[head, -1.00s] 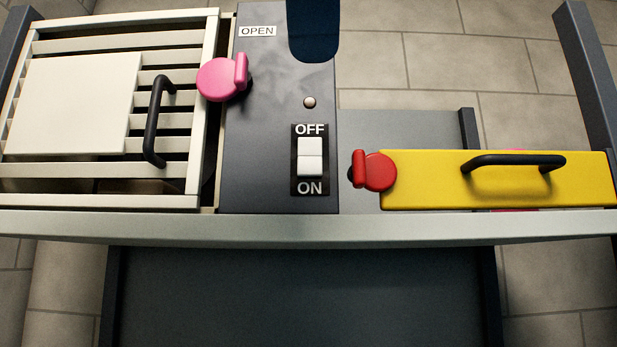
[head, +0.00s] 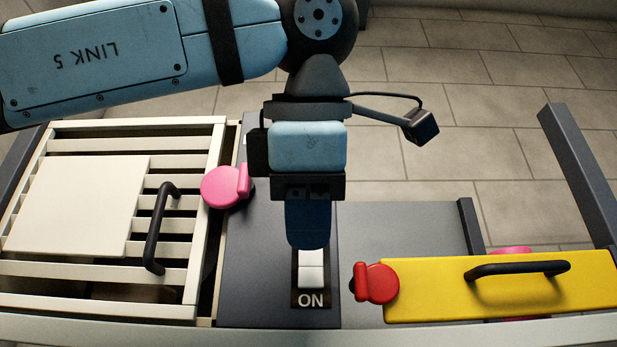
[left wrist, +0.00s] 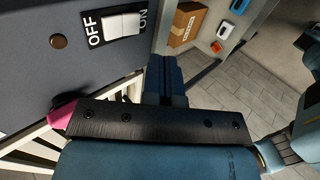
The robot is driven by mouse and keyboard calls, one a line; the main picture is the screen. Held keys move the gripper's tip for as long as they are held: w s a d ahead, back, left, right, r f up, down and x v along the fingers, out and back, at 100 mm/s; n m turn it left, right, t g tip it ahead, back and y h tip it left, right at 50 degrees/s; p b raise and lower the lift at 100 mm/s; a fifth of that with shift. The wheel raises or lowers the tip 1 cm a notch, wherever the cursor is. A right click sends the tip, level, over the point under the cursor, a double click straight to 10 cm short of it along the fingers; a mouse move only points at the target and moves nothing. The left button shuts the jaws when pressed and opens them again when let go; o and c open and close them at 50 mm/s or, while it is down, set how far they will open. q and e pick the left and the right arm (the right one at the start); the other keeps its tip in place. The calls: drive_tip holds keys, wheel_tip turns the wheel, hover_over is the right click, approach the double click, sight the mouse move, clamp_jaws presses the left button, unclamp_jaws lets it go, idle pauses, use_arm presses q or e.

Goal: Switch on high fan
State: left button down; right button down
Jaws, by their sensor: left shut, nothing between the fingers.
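A white rocker switch (head: 311,269) sits on a dark grey panel (head: 262,270), with ON printed below it. I cannot tell which half is pressed. My left gripper (head: 308,243) is shut and empty, pointing down. In the head view its fingertips cover the OFF label and end at the upper edge of the rocker. Contact is not clear. In the left wrist view the switch (left wrist: 122,24) shows with both labels, and the dark blue fingers (left wrist: 166,75) appear to one side of it.
A pink knob (head: 222,187) stands left of the panel beside a slatted cream grille (head: 188,255) with a black handle (head: 158,230). A red knob (head: 378,284) and a yellow bar (head: 440,298) with a black handle (head: 515,269) lie to the right.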

sight(308, 283)
use_arm(q)
drive_tip(key=w, duration=0.1)
drive_tip(key=w+f+p, duration=0.1)
drive_tip(key=w, duration=0.2)
drive_tip(key=shift+w+f, duration=0.2)
drive_tip(key=shift+f, duration=0.2)
drive_tip(key=shift+w+f+p, duration=0.1)
drive_tip(key=shift+w+p, duration=0.3)
drive_tip(key=shift+w, duration=0.2)
drive_tip(key=shift+w+f, duration=0.1)
drive_tip(key=shift+w, duration=0.1)
drive_tip(key=shift+f+b, duration=0.25)
drive_tip(key=shift+b, duration=0.2)
drive_tip(key=shift+w+t+b, duration=0.15)
drive_tip(key=shift+t+b, duration=0.15)
drive_tip(key=shift+b, duration=0.1)
drive_tip(key=shift+r, duration=0.25)
drive_tip(key=shift+r+p, duration=0.1)
drive_tip(key=shift+p, duration=0.25)
